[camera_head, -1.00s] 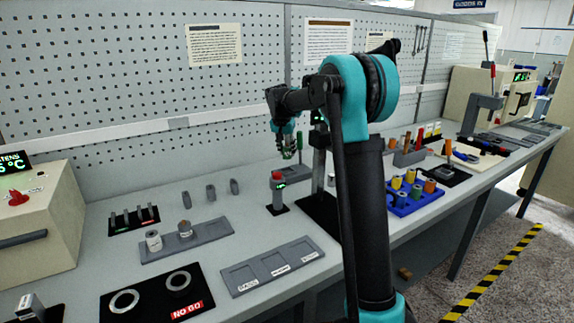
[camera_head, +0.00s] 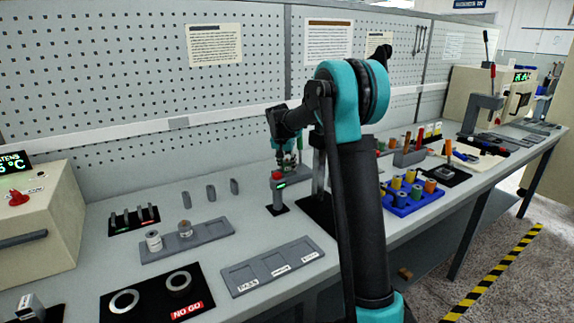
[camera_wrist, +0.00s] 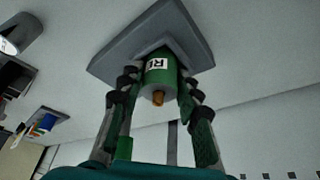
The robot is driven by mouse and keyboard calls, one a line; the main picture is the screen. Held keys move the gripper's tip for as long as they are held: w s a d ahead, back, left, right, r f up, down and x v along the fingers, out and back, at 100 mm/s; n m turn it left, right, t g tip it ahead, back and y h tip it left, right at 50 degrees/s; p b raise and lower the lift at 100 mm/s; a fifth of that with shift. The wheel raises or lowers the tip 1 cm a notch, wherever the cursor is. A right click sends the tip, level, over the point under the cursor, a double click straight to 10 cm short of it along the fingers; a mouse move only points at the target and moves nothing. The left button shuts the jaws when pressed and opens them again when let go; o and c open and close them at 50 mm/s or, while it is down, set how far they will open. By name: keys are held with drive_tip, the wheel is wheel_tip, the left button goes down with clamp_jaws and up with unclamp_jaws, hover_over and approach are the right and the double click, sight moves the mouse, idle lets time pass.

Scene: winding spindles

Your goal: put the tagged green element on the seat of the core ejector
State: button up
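The tagged green element (camera_wrist: 160,72) is between the two fingers of my gripper (camera_wrist: 158,90) in the wrist view. It has a white tag with dark letters and a copper-coloured tip. The fingers appear closed on its sides. Beyond it is a grey square seat plate (camera_wrist: 112,64) with a raised middle; I cannot tell whether the element touches it. In the head view my gripper (camera_head: 287,162) is low beside a stand with a tall column (camera_head: 319,172), apparently the core ejector, over the grey plate (camera_head: 290,184). The element is mostly hidden there.
A grey tray (camera_head: 215,232) with two spools and an empty three-part tray (camera_head: 245,285) lie left. A blue rack of coloured spools (camera_head: 403,208) and a lever press (camera_head: 483,110) are right.

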drive_tip(key=o, duration=0.3)
drive_tip(key=v, duration=1.2)
drive_tip(key=shift+r, duration=0.2)
